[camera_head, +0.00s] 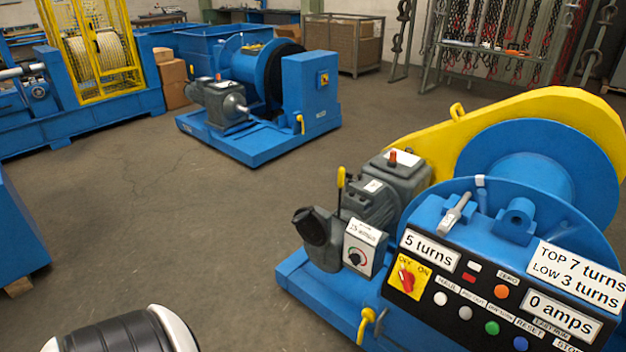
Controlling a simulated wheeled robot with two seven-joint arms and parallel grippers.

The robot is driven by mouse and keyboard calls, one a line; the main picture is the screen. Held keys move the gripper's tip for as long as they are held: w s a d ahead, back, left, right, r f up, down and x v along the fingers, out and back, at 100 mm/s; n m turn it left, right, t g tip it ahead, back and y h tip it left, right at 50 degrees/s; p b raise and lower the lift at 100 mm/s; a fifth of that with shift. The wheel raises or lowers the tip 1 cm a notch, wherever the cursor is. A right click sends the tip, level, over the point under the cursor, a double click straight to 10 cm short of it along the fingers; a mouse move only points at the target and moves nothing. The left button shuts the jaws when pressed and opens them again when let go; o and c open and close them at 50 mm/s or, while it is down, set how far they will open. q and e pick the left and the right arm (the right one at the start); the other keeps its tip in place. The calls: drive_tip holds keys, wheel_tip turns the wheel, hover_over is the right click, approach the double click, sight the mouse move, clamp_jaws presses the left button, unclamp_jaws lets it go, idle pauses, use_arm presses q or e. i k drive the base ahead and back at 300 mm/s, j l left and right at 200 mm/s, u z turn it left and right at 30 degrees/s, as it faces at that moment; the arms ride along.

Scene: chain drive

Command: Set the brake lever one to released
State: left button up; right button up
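A lever with a yellow grip (341,178) stands nearly upright beside the grey motor (372,203) of the near blue winch (300,285). It looks like a brake lever, but no label on it can be read. A grey handle (455,213) sits tilted on top of the winch's control panel; I cannot tell what it works. The panel (480,295) reads "5 turns" and "0 amps", with a red rotary switch (406,279) on a yellow plate. Neither of my grippers is in view.
A small box with a dial (361,247) stands in front of the motor. A yellow guard (500,115) and a big blue drum (530,160) rise behind the panel. A second blue winch (255,95) stands farther back. The floor (150,220) left of the near winch is clear.

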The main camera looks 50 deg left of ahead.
sight(342, 171)
drive_tip(key=u, duration=1.35)
drive_tip(key=z, duration=0.3)
drive_tip(key=i+j+z, duration=0.15)
drive_tip(key=z, duration=0.2)
drive_tip(key=j+z, duration=0.3)
drive_tip(key=i+j+z, duration=0.1)
drive_tip(key=j+z, duration=0.65)
drive_tip(key=j, duration=2.65)
drive_tip(key=i+l, duration=0.35)
